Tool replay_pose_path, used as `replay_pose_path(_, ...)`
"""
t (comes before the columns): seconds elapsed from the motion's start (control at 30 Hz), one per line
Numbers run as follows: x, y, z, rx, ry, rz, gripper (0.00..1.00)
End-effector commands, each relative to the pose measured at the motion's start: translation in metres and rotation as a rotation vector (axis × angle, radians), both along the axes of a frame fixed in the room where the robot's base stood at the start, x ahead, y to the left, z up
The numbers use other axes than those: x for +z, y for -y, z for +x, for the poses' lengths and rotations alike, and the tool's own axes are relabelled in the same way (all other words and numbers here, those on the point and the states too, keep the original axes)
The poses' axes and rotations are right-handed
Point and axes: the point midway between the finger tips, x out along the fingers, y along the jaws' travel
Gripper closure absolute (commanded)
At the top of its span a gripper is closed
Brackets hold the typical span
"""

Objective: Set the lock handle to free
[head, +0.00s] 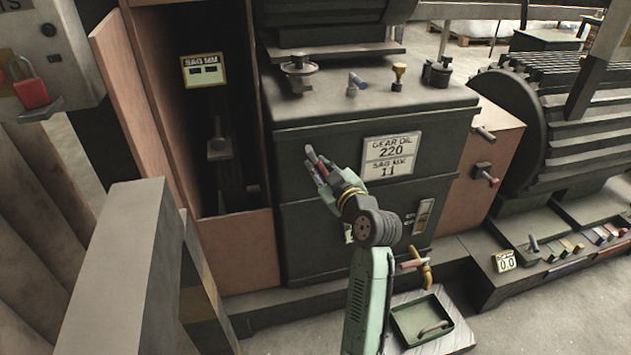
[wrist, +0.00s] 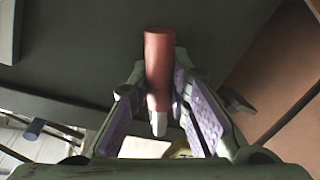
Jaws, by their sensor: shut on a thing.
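My gripper (head: 318,165) is in front of the upper face of the dark green gear cabinet (head: 330,240). It is shut on a red rod with a pale metal tip; the rod (wrist: 159,60) stands between the purple-lined pads in the wrist view. I cannot tell whether the rod is fixed to anything. A red-gripped handle (head: 486,176) sticks out of the brown block at the cabinet's right. Another pale red handle (head: 414,263) is low by the yellow tap. I cannot tell which part is the lock handle, and no free mark is readable.
A blue-tipped lever (head: 357,81) and a brass cap (head: 399,76) stand on the cabinet top. A green tray (head: 425,318) lies below the tap (head: 427,268). A grey post (head: 120,270) and an open brown bay with a SAG MM sign (head: 204,70) are at left.

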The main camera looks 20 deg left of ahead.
Motion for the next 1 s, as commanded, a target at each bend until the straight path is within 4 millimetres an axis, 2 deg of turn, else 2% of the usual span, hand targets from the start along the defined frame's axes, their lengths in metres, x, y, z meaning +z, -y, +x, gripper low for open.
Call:
replay_pose_path(0.07,-0.003,0.004,0.002,-0.001,0.045,-0.063,1.00)
replay_pose_path(0.5,0.012,0.014,0.009,-0.001,0.258,-0.382,1.00)
replay_pose_path(1.0,0.022,0.018,0.012,0.000,0.372,-0.554,1.00)
